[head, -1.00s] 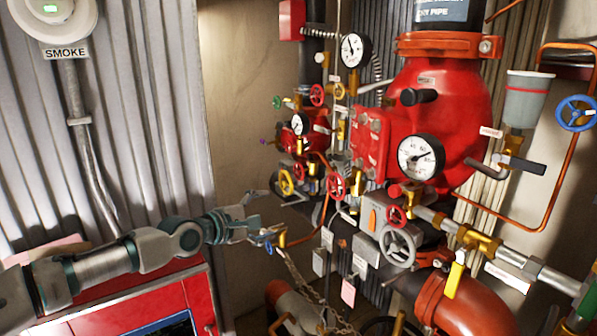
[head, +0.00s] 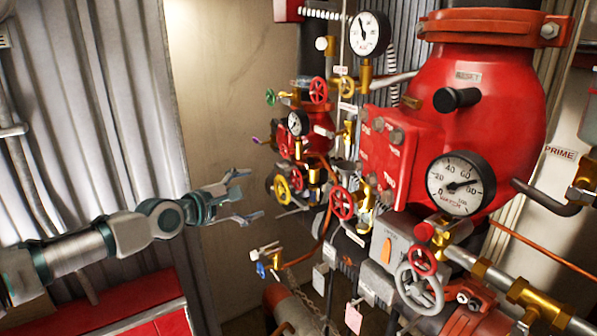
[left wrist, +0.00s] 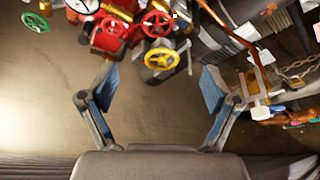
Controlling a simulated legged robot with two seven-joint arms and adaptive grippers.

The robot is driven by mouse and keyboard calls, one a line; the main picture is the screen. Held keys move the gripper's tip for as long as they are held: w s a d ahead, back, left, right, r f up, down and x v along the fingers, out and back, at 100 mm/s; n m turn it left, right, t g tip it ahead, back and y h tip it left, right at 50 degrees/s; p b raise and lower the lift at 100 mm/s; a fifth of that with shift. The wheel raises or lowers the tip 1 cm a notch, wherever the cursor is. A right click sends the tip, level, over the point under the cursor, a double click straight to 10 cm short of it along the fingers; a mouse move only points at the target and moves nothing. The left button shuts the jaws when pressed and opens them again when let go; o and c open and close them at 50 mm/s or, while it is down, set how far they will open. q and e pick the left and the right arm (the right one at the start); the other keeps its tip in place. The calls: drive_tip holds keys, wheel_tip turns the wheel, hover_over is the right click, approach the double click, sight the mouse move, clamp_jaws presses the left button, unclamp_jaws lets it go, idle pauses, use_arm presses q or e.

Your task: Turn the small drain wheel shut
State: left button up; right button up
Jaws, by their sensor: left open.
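Several small handwheels show, and I cannot tell from any label which is the drain wheel. A yellow wheel (head: 282,188), a red wheel (head: 342,203) and a green wheel (head: 270,97) sit on the farther red valve group. A small blue wheel (head: 261,270) sits lower, on a brass valve. My left gripper (head: 252,196) is open and empty, left of the yellow wheel and apart from it. In the left wrist view the yellow wheel (left wrist: 161,58) lies beyond and between the spread fingers (left wrist: 157,88). My right gripper is out of view.
A large red valve body (head: 460,130) with a gauge (head: 461,184) and a grey handwheel (head: 419,286) fills the right. A hanging chain (left wrist: 290,70) and pipes crowd the lower middle. A red cabinet (head: 130,315) stands below my left arm. The wall behind my gripper is bare.

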use_arm(q)
drive_tip(key=w, duration=0.2)
drive_tip(key=p, duration=0.3)
approach(295, 180)
drive_tip(key=x, duration=0.2)
drive_tip(key=p+x, duration=0.2)
drive_tip(key=x, duration=0.6)
drive_tip(key=shift+w+d, duration=0.25)
drive_tip(key=shift+d, duration=0.2)
drive_tip(key=shift+w+f, duration=0.1)
drive_tip(key=shift+a, duration=0.2)
drive_tip(key=c, duration=0.9)
drive_tip(key=shift+c, duration=1.2)
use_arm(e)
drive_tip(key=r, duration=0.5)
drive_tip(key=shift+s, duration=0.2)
